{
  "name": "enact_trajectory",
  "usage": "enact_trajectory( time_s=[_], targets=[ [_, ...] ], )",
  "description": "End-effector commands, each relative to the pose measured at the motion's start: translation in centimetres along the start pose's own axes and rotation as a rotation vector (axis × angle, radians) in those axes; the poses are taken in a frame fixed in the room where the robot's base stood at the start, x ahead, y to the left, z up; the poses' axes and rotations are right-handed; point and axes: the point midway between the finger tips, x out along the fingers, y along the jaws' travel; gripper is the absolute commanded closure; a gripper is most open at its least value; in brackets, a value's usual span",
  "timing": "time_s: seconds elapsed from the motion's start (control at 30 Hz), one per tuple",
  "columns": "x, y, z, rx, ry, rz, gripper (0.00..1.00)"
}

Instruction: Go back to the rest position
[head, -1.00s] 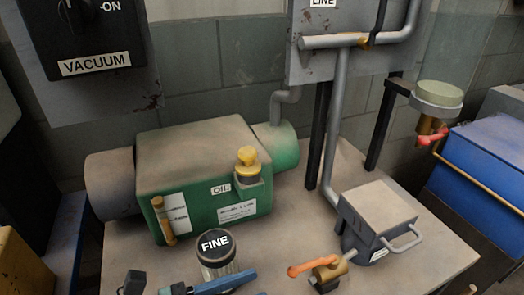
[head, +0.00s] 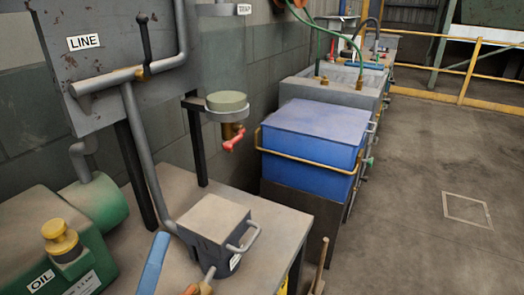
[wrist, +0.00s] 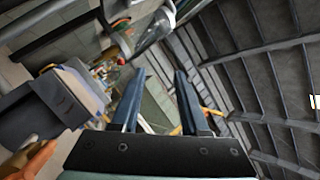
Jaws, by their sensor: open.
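My gripper (wrist: 160,88) shows in the wrist view with its two dark blue fingers apart. Nothing is between them. The wrist view is tilted, with dark roof panels and beams on the right and the cluttered room on the left. In the head view a blue bar (head: 154,264) stands at the bottom, left of the grey box; I cannot tell whether it is part of my gripper.
A grey box with a handle (head: 215,222) and a green pump (head: 45,250) stand on the bench (head: 285,222). A pipe and red-handled valve (head: 233,138) are above. A blue tank (head: 312,135) stands behind right. Open floor (head: 430,200) lies right.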

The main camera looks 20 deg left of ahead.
Motion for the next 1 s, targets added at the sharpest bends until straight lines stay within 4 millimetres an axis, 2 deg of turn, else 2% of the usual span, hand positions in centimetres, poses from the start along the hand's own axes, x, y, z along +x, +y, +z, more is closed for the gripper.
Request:
enact_trajectory(
  time_s=[0.03, 0.2, 0.27, 0.4, 0.5, 0.7, 0.77, 0.8, 1.0],
  targets=[
    [2.7, -2.2, 0.4, -0.162, -0.085, -0.054, 0.55],
    [9.7, -8.5, 1.1, -0.772, -0.247, -0.197, 0.55],
    [11.8, -11.1, 1.0, -0.993, -0.256, -0.244, 0.55],
    [15.7, -17.5, -0.1, -1.457, -0.190, -0.315, 0.55],
    [17.3, -22.0, -1.3, -1.715, -0.092, -0.325, 0.55],
    [18.4, -30.7, -4.5, -2.086, 0.160, -0.263, 0.55],
    [18.7, -33.1, -5.0, -2.152, 0.221, -0.232, 0.55],
    [19.6, -33.5, -4.3, -2.144, 0.203, -0.229, 0.55],
    [22.1, -36.6, -2.3, -2.139, 0.197, -0.229, 0.55]
  ],
)
